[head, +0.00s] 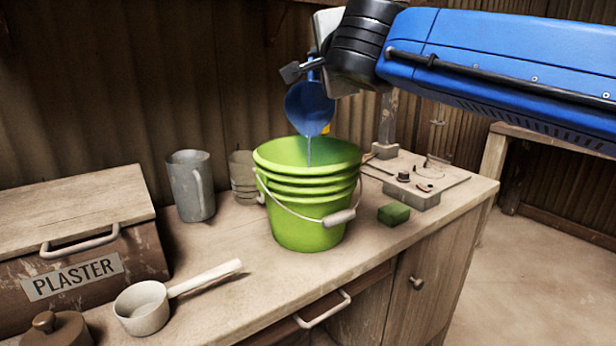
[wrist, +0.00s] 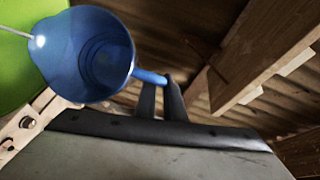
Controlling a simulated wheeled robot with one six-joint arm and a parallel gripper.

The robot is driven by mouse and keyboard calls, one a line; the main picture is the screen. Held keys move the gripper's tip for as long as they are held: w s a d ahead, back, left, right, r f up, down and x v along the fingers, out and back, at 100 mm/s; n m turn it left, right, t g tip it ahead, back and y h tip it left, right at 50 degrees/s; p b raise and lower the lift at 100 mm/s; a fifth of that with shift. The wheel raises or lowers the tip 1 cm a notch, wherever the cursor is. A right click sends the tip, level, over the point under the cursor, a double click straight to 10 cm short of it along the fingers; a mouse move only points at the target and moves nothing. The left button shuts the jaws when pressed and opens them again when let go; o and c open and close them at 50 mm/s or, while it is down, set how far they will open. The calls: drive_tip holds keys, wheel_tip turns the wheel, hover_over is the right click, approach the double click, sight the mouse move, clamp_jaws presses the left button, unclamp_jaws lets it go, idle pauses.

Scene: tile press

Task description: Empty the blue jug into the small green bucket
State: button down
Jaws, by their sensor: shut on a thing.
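The blue jug (head: 309,108) hangs tilted above the green bucket, mouth turned down and toward it. A thin clear stream (head: 308,150) falls from the jug into the bucket. The green bucket (head: 300,222) stands upright on the bench with its wire handle down at the front; its bottom inside is hidden. In the wrist view the jug (wrist: 92,50) shows its open mouth, with the bucket (wrist: 18,65) at the left edge. My gripper (wrist: 162,80) is shut on the jug's handle; in the head view it is partly hidden behind my wrist.
A grey jug (head: 188,190) and a stack of pale cups (head: 243,178) stand left of the bucket. A white ladle (head: 145,307) and a plaster box (head: 75,235) are at the left. A green block (head: 393,214) and a press base (head: 425,185) are at the right.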

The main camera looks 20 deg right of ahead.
drive_tip(key=shift+s+a+r+n+t, duration=0.15)
drive_tip(key=shift+s+a+t, duration=0.1)
drive_tip(key=shift+s+t, duration=0.15)
drive_tip(key=shift+s+a+r+n+t, duration=0.15)
drive_tip(key=shift+s+a+t, duration=0.15)
drive_tip(key=shift+s, duration=0.2)
drive_tip(key=shift+w+d+f+m+g, duration=0.2)
drive_tip(key=shift+w+d+g, duration=0.2)
drive_tip(key=shift+w, duration=0.15)
drive_tip(key=shift+w+d+f+m+g, duration=0.15)
drive_tip(key=shift+w+d+m+g, duration=0.1)
drive_tip(key=shift+w+g, duration=0.25)
drive_tip(key=shift+w, duration=0.1)
drive_tip(key=shift+w, duration=0.1)
